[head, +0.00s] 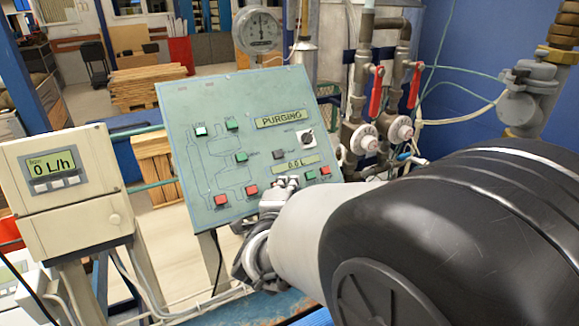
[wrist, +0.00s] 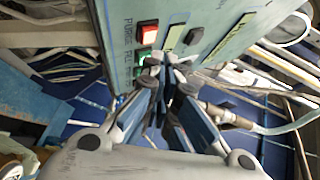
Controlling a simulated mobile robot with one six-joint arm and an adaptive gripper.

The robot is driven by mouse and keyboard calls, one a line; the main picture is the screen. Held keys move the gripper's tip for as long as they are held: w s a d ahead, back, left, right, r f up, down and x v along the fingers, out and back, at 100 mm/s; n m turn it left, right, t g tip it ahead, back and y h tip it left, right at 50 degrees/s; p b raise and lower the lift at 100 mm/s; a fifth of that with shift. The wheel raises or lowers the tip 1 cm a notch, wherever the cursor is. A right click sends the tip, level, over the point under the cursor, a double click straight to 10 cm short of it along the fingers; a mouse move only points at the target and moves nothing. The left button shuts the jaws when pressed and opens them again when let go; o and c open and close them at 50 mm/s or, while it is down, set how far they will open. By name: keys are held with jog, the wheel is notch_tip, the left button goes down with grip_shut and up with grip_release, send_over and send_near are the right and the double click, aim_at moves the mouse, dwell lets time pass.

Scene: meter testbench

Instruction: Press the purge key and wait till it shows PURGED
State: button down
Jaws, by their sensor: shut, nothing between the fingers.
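The green control panel (head: 215,165) stands tilted on the bench. Its upper display (head: 281,119) reads PURGING. The lower display (head: 296,165) seems to read 0.0 L, but is small. My gripper (head: 286,183) is shut and empty, its tips at the panel's lower edge in the key row, where they hide part of the row. The wrist view shows the tips (wrist: 165,62) close beside a green key (wrist: 141,55); I cannot tell whether they touch it. A red key (wrist: 148,34) lies beyond, with PURGE and FILL lettering beside these keys.
A beige meter (head: 65,180) reading 0 L/h stands left of the panel. Pipes with red-handled valves (head: 376,92) stand behind on the right, and a round gauge (head: 258,30) stands behind the panel. My arm fills the lower right of the head view.

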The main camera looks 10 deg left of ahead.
jog(key=s+d+r, duration=0.1)
jog(key=s+d+r+p, duration=0.1)
jog(key=s+r, duration=0.1)
dwell(0.4)
jog(key=shift+w, duration=0.1)
dwell(2.2)
jog(key=s+d+f+n+g, duration=0.2)
jog(key=s+d+n+g, duration=0.3)
jog(key=s, duration=0.9)
jog(key=s+d+f+n+g, duration=0.2)
jog(key=s+d+n+g, duration=0.4)
jog(key=s+d+n, duration=0.5)
jog(key=s+d, duration=0.2)
jog(key=s, duration=0.1)
jog(key=shift+s+d+f+n+y, duration=0.15)
jog(key=shift+f+n+y, duration=0.1)
jog(key=shift+n+y, duration=0.15)
